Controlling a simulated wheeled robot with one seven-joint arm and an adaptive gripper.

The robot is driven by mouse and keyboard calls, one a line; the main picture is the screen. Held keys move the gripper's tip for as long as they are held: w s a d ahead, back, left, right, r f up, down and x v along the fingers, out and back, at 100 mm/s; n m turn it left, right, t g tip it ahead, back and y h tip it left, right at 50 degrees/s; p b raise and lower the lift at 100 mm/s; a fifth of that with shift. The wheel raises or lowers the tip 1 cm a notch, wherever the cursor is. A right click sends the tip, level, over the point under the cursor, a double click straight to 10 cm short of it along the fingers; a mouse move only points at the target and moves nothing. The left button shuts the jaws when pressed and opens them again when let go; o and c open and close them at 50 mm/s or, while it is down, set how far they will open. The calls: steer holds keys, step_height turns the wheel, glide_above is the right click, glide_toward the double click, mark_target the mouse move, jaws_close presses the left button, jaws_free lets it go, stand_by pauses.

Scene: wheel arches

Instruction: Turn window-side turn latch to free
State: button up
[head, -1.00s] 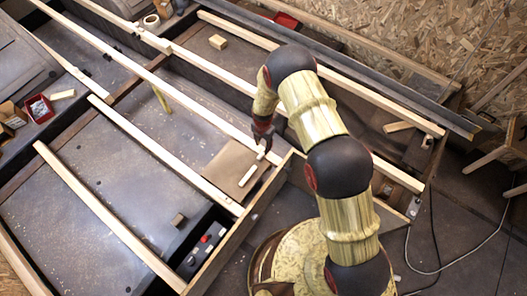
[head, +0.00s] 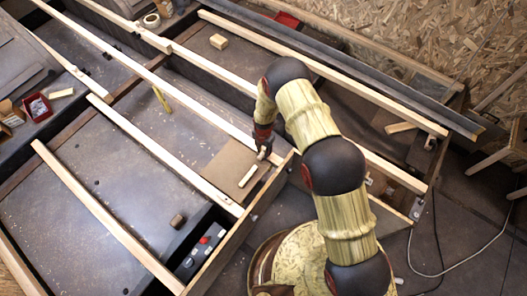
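My gripper (head: 263,146) is at the end of my gold and black arm, low over a brown panel (head: 222,172) beside the wooden frame edge. The panel carries a pale bar (head: 248,175), which may be a turn latch; it lies slantwise. A small pale piece shows right at the fingertips, and I cannot tell if it is touched or held. The fingers are small and dark here, so their opening cannot be made out. I cannot tell which part is the window-side latch.
Long pale wooden battens (head: 160,150) run across the dark boards. A black box with a red button (head: 204,239) stands at the front. A small brown block (head: 178,221), a red bin (head: 38,106) and a yellow piece (head: 161,98) lie around. A cable (head: 436,270) lies on the right floor.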

jaws_close()
steer(key=shift+m, duration=0.3)
steer(key=m, duration=0.3)
steer(key=shift+w+a+m, duration=0.1)
steer(key=shift+m, duration=0.2)
steer(key=m, duration=0.3)
steer(key=shift+w+m+b, duration=0.15)
steer(key=shift+m+b, duration=0.15)
steer(key=m, duration=0.5)
steer(key=shift+w, duration=0.2)
steer(key=shift+w+m+b, duration=0.15)
steer(key=shift+m+b, duration=0.15)
steer(key=shift+m, duration=2.2)
